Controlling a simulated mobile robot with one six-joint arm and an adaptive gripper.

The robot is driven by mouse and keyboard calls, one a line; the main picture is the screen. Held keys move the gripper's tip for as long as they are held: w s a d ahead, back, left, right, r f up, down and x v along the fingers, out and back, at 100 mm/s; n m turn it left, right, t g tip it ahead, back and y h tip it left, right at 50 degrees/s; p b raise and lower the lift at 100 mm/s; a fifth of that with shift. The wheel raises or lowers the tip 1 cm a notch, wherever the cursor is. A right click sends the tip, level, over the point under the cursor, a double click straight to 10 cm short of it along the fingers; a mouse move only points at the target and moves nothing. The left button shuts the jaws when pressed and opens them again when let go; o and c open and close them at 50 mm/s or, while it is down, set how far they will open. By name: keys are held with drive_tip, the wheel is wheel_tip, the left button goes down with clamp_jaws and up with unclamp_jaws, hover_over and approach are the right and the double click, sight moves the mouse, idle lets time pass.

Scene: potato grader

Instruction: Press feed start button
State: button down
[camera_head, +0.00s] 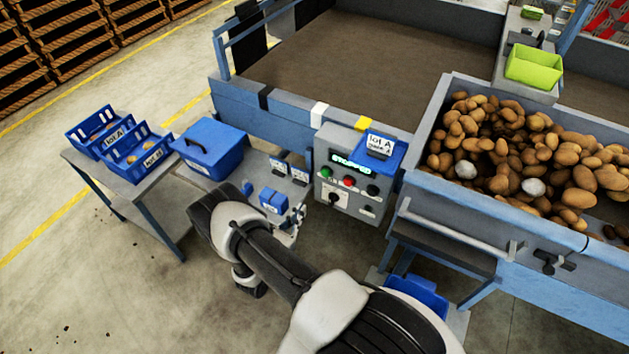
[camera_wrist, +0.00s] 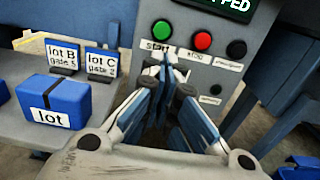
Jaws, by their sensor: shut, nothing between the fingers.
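The grey control box (camera_head: 352,200) shows a lit display (camera_head: 354,168) that reads "STOPPED". The green button (camera_head: 326,172), labelled "start" in the wrist view (camera_wrist: 162,29), sits left of the red button (camera_head: 348,182), labelled "stop" (camera_wrist: 203,41). A dark button (camera_head: 372,190) is to their right. My gripper (camera_wrist: 166,68) is shut and empty. In the wrist view its fingertips overlap the lower part of the start label, below the green button; contact with the panel cannot be told. In the head view my gripper (camera_head: 293,232) is left of and below the box, partly hidden by my arm.
The side table (camera_head: 262,166) holds a blue lidded box (camera_head: 212,148), small blue lot boxes (camera_head: 272,200) and lot B and C cards. A black selector knob (camera_head: 334,199) is below the buttons. The potato hopper (camera_head: 440,190) stands close on the right.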

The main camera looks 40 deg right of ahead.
sight(326, 173)
drive_tip(key=shift+d, duration=0.1)
drive_tip(key=b+x, duration=0.2)
drive_tip(key=x, duration=1.1)
drive_tip(key=shift+d+b, duration=0.35)
drive_tip(key=shift+d, duration=0.05)
drive_tip(key=shift+w+d, duration=0.1)
